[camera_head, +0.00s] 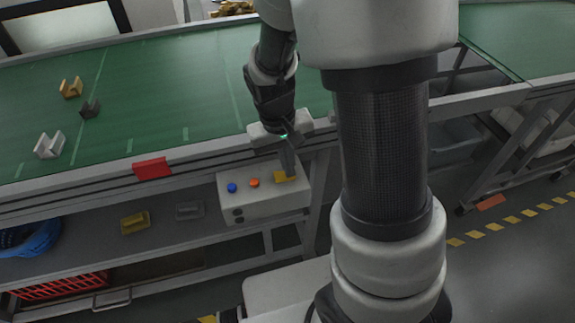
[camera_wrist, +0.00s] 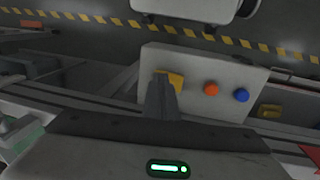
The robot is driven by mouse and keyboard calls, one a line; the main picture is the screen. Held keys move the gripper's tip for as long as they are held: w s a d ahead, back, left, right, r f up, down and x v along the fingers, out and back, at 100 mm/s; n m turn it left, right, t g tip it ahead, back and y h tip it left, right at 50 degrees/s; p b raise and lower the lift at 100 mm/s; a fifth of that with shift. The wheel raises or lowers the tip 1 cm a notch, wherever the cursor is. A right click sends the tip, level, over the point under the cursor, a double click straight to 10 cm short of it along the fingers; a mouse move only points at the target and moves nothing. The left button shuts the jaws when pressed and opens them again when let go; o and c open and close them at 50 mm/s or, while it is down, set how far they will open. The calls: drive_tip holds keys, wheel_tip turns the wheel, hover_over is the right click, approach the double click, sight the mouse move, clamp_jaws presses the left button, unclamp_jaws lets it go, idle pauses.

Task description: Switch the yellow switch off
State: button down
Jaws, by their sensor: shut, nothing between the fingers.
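The yellow switch (camera_head: 284,177) is on the sloped face of a light grey control box (camera_head: 262,201) at the conveyor's side. It also shows in the wrist view (camera_wrist: 175,80), partly hidden behind my fingers. My gripper (camera_head: 290,174) is shut and empty, with its fingertips at the yellow switch. In the wrist view the closed fingers (camera_wrist: 161,88) overlap the switch's lower left part. I cannot tell whether they touch it, or which way the switch is set.
An orange button (camera_head: 254,183) and a blue button (camera_head: 232,188) sit beside the switch. The green conveyor (camera_head: 150,95) carries several small metal parts and lies above the box. A red block (camera_head: 152,168) is on the conveyor's edge. A lower shelf (camera_head: 165,235) holds further parts.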

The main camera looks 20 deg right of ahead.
sight(280, 176)
drive_tip(key=shift+s+a+f, duration=0.1)
drive_tip(key=shift+a+f, duration=0.05)
drive_tip(key=shift+a, duration=0.75)
drive_tip(key=shift+r+p, duration=0.45)
drive_tip(key=shift+p, duration=0.05)
wheel_tip(280, 176, up, 13)
drive_tip(key=a+p, duration=0.2)
drive_tip(key=p, duration=0.1)
drive_tip(key=shift+p, duration=0.35)
drive_tip(key=shift+r, duration=0.1)
drive_tip(key=p, duration=0.2)
drive_tip(key=d+p, duration=0.1)
drive_tip(key=p, duration=0.3)
drive_tip(key=shift+w+d+r, duration=0.3)
drive_tip(key=shift+d, duration=0.05)
